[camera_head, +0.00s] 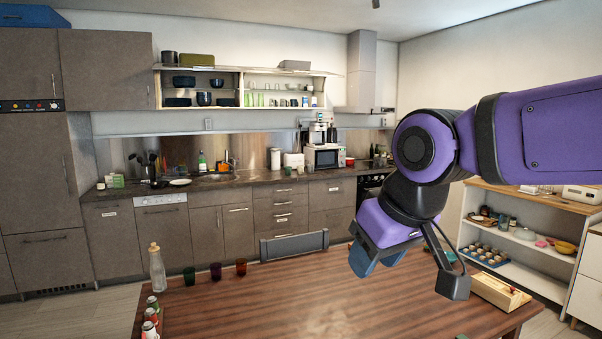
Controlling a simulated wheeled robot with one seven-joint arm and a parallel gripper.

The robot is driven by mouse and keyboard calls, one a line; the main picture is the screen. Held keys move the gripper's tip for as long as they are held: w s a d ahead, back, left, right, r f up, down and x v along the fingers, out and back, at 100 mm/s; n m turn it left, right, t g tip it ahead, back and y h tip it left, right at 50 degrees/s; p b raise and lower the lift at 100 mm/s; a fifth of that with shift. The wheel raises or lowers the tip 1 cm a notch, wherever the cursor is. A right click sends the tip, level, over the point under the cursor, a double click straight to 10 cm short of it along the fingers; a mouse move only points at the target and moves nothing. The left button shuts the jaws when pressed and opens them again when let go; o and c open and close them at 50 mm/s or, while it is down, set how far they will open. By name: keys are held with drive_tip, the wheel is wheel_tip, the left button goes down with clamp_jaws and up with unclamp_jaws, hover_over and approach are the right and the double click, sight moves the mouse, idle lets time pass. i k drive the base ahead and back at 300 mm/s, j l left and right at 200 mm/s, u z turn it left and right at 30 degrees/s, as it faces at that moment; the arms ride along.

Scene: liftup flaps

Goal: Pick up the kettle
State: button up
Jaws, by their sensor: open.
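I cannot make out a kettle for certain. Small items stand on the far counter (230,182), but they are too small to tell one as a kettle. A dark appliance (318,131) sits on top of the white microwave (322,158) there. My gripper (378,263), with blue fingers, points down over the right part of the wooden table, open with nothing seen between its fingers. It is well in front of the counter. My purple arm comes in from the right and hides part of the stove area and the back wall.
The wooden table (300,305) fills the front, its middle clear. A bottle (157,270), several cups (216,271) and jars (150,315) line its left side. A wooden box (499,291) is at right. A chair (294,246) stands behind; a shelf unit (525,243) is right.

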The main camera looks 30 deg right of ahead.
sight(331, 134)
drive_tip(key=l+z, duration=0.15)
drive_tip(key=z, duration=0.3)
drive_tip(key=l+z, duration=0.15)
drive_tip(key=z, duration=0.25)
drive_tip(key=l+z, duration=0.2)
drive_tip(key=z, duration=0.25)
drive_tip(key=i+l+z, duration=0.45)
drive_tip(key=l, duration=0.2)
drive_tip(key=i+l+z, duration=0.4)
drive_tip(key=l, duration=0.2)
drive_tip(key=i+l+z, duration=0.45)
drive_tip(key=i+l, duration=0.15)
drive_tip(key=i, duration=0.7)
drive_tip(key=i+l+z, duration=0.1)
drive_tip(key=i, duration=0.8)
drive_tip(key=i+j+u, duration=0.15)
drive_tip(key=i+u, duration=0.9)
drive_tip(key=u, duration=0.15)
drive_tip(key=i+l+u, duration=0.2)
drive_tip(key=u, duration=0.2)
drive_tip(key=i+j+u, duration=0.15)
drive_tip(key=i+u, duration=0.15)
drive_tip(key=i, duration=0.6)
drive_tip(key=i+u, duration=0.3)
drive_tip(key=i, duration=0.55)
drive_tip(key=i+u, duration=0.1)
drive_tip(key=i, duration=0.8)
drive_tip(key=i+l+u, duration=0.1)
drive_tip(key=i, duration=0.75)
drive_tip(key=l, duration=0.1)
